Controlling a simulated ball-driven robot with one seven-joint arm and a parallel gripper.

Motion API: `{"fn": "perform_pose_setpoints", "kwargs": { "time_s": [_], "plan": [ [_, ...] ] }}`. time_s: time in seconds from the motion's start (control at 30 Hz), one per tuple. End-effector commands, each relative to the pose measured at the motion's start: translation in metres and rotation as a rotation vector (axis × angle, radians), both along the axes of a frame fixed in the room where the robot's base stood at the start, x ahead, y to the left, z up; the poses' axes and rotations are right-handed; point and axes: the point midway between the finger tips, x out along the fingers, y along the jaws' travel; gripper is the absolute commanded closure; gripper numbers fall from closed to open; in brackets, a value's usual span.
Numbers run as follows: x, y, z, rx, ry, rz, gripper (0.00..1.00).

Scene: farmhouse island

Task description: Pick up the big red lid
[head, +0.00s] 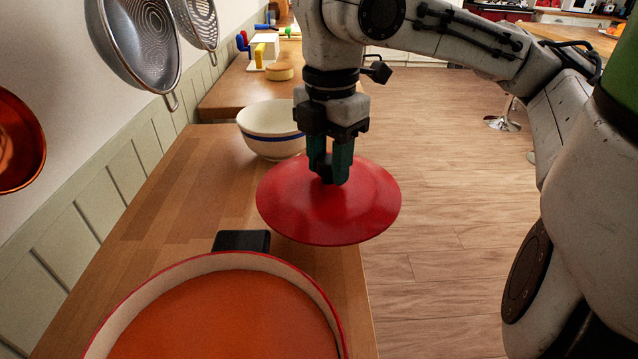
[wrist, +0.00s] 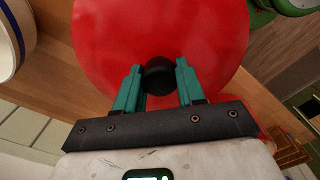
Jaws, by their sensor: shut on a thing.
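The big red lid (head: 290,210) is a round, shallow disc in the middle of the head view. My gripper (head: 329,178) is over its centre, pointing down, with teal fingers. In the wrist view the lid (wrist: 115,40) fills the top middle, and its dark round knob (wrist: 158,77) sits between the two fingertips of my gripper (wrist: 160,88). The gripper is shut on the knob. The lid appears held above the counter, its right part reaching past the counter's edge over the floor.
A large red-rimmed pot (head: 325,305) with orange contents and a black handle (head: 241,241) stands in front on the wooden counter (head: 190,205). A cream bowl with a blue stripe (head: 268,135) is behind the lid. Strainers (head: 140,45) hang at left. Open floor (head: 440,210) lies right.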

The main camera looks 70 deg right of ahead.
Motion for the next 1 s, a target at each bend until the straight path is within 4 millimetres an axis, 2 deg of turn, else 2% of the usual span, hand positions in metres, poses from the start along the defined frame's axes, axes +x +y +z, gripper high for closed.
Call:
{"fn": "perform_pose_setpoints", "kwargs": {
  "time_s": [0.03,0.17,0.23,0.4,0.6,1.0],
  "plan": [
    [-0.002,0.0,-0.007,-0.004,-0.002,0.001,1.0],
    [-0.007,0.001,-0.006,-0.004,-0.003,0.007,1.0],
    [-0.022,-0.004,0.002,0.003,-0.004,0.002,1.0],
    [-0.054,-0.015,0.0,0.001,-0.004,0.003,1.0],
    [-0.078,-0.024,-0.001,0.0,-0.003,0.005,1.0],
    [-0.087,-0.027,0.001,-0.001,-0.002,0.008,1.0]
  ]
}}
